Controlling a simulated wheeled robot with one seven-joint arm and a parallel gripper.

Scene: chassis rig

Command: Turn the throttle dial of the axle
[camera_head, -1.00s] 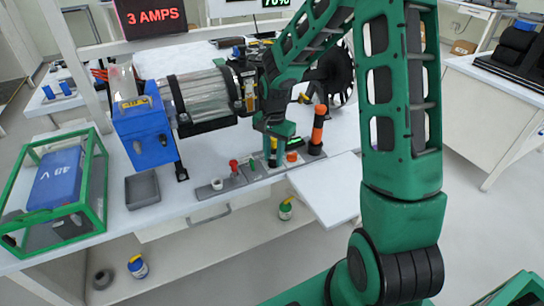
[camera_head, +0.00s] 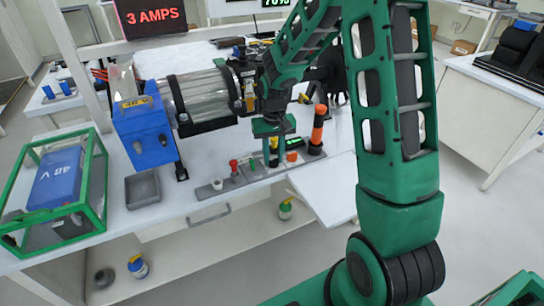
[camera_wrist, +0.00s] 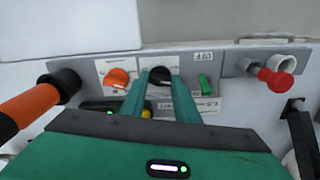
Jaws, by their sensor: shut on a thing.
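In the wrist view a black dial (camera_wrist: 160,76) sits on a white label plate, between the two green fingers of my gripper (camera_wrist: 160,90). The fingers are shut on the dial. An orange dial (camera_wrist: 117,77) is just left of it on its own labelled plate. The printed labels are too small to read, so I cannot tell which dial is named throttle. In the head view my gripper (camera_head: 272,145) is down at the control strip, and the black dial is hidden there. The orange dial (camera_head: 292,156) shows right of the gripper.
The strip also holds a green switch (camera_wrist: 205,85), a red knob (camera_wrist: 276,80) and an orange-and-black handle (camera_head: 318,128). The axle rig (camera_head: 205,95) with a blue box (camera_head: 145,130) stands behind. A red display (camera_head: 150,17) reads 3 AMPS. A grey tray (camera_head: 143,188) is at left.

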